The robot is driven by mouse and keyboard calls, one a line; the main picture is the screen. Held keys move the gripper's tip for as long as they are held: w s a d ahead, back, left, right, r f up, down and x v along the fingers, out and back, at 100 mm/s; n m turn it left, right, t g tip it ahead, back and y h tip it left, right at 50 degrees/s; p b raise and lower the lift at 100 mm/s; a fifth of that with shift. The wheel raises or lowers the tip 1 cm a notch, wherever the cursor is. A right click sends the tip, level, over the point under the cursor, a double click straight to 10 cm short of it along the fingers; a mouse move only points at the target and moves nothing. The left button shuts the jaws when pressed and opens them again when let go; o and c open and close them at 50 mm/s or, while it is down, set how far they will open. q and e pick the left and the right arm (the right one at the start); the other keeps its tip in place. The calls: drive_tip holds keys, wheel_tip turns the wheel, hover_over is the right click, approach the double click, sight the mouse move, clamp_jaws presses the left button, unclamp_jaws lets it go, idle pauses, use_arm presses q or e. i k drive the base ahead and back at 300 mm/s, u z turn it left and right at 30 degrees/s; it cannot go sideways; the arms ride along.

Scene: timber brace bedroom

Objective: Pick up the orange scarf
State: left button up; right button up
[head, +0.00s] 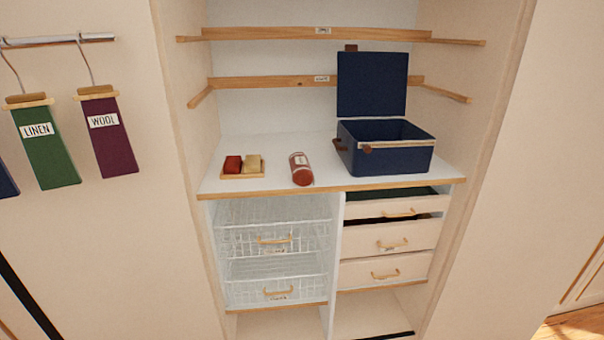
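I see nothing in the head view that is clearly an orange scarf. A red cylinder-like roll (301,169) with a pale label lies on the white counter (270,183); I cannot tell if it is cloth. The top right drawer (393,208) is partly open and shows dark green material inside. The drawer below it (390,237) is slightly open with a dark gap, and its contents are unclear. Neither of my grippers is in view.
Wire baskets (274,240) sit below left. Green (47,150) and purple (109,140) labelled cloths hang from a rail at left. The shelf rails above are empty.

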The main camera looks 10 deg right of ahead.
sight(302, 174)
drive_tip(key=k, duration=0.5)
drive_tip(key=u, duration=0.5)
drive_tip(key=i, duration=1.35)
drive_tip(key=z, duration=0.05)
